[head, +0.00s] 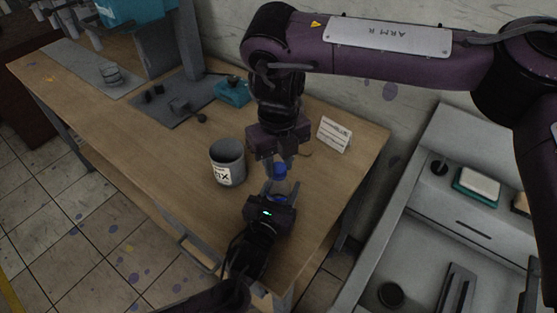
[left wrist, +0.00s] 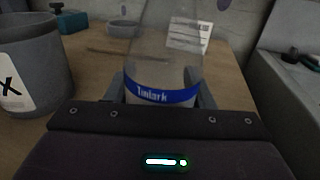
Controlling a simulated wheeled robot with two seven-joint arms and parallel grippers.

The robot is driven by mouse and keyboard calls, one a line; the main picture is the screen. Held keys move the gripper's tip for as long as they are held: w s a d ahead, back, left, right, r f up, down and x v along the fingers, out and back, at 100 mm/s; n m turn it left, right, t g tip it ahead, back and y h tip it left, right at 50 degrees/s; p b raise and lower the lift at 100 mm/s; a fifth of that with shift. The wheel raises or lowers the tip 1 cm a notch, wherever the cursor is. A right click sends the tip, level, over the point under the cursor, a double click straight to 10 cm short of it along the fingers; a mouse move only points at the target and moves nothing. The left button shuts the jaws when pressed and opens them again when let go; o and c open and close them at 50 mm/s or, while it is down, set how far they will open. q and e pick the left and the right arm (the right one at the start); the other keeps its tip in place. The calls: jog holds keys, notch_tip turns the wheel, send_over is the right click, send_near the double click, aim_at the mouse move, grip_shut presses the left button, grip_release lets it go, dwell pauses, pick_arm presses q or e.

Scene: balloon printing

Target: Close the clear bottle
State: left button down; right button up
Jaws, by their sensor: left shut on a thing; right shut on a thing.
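The clear bottle (head: 283,187) stands near the right end of the wooden table. In the left wrist view the bottle (left wrist: 163,68) is see-through with a blue label band. My left gripper (head: 277,195) is shut around its body from the near side; in the left wrist view its fingers (left wrist: 162,90) flank the bottle at the label. A blue cap (head: 280,169) shows at the bottle's top. My right gripper (head: 278,162) comes from above, pointing down, and is shut on the cap. Whether the cap is seated on the neck cannot be told.
A white card (head: 334,134) stands behind right. A teal object (head: 232,92) and grey mat (head: 176,100) lie further back. A sink unit (head: 425,220) is at right.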

jog(key=m, duration=1.5)
jog(key=shift+m, duration=0.3)
jog(key=m, duration=0.6)
jog(key=shift+m, duration=0.3)
jog(key=m, duration=0.8)
jog(key=o, duration=0.9)
jog(key=shift+o, duration=0.2)
jog(key=shift+f, duration=0.1)
